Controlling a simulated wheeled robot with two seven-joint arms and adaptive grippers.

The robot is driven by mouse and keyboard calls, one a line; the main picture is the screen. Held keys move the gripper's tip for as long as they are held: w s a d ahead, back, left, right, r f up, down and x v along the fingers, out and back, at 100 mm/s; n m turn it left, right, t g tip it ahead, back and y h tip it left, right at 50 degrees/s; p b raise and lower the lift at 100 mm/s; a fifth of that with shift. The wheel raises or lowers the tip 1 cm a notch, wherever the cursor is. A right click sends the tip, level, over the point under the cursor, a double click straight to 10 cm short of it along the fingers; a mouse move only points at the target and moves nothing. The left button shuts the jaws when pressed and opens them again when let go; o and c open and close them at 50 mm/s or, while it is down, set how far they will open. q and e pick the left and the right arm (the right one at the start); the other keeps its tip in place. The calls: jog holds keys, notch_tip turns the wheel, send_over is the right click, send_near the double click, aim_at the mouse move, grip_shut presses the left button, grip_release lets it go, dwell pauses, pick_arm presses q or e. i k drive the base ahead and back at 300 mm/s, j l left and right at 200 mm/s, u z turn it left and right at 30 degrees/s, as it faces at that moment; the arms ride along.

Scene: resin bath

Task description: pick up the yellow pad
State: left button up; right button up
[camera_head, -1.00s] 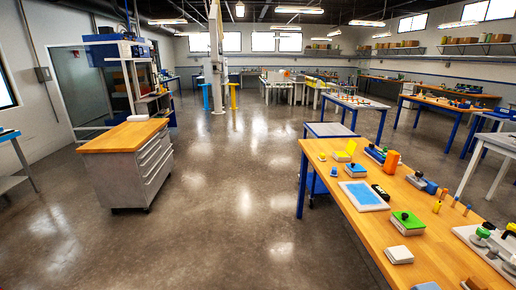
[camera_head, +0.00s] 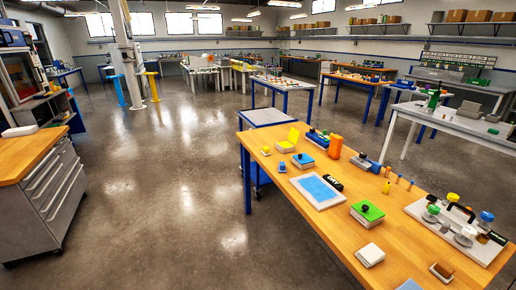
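A yellow pad (camera_head: 293,135) stands tilted up at the back left part of the wooden-topped table, at the rear of a small pale block or box (camera_head: 286,147). From here I cannot tell whether it is a lid or a separate piece. A smaller yellow-topped piece (camera_head: 265,151) sits to its left, near the table's left edge. Neither of my grippers is in view.
The wooden table (camera_head: 330,225) also holds a blue-topped block (camera_head: 302,161), a green-topped block (camera_head: 368,212), a blue-and-white tray (camera_head: 318,190), an orange cylinder (camera_head: 335,147) and a fixture plate (camera_head: 465,237). A drawer cabinet (camera_head: 45,195) stands left. The floor between is clear.

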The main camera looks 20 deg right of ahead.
aim_at(266, 150)
jog(key=i, duration=0.8)
jog(key=i+j+z, duration=0.15)
jog(key=i+z, duration=0.15)
jog(key=i, duration=0.5)
jog(key=i+j+z, duration=0.3)
jog(key=i+z, duration=0.15)
jog(key=i+j+z, duration=0.95)
jog(key=j, duration=0.15)
jog(key=i+j+z, duration=0.1)
jog(key=j, duration=0.3)
jog(key=j+z, duration=0.15)
jog(key=j, duration=0.3)
jog(key=i, duration=0.05)
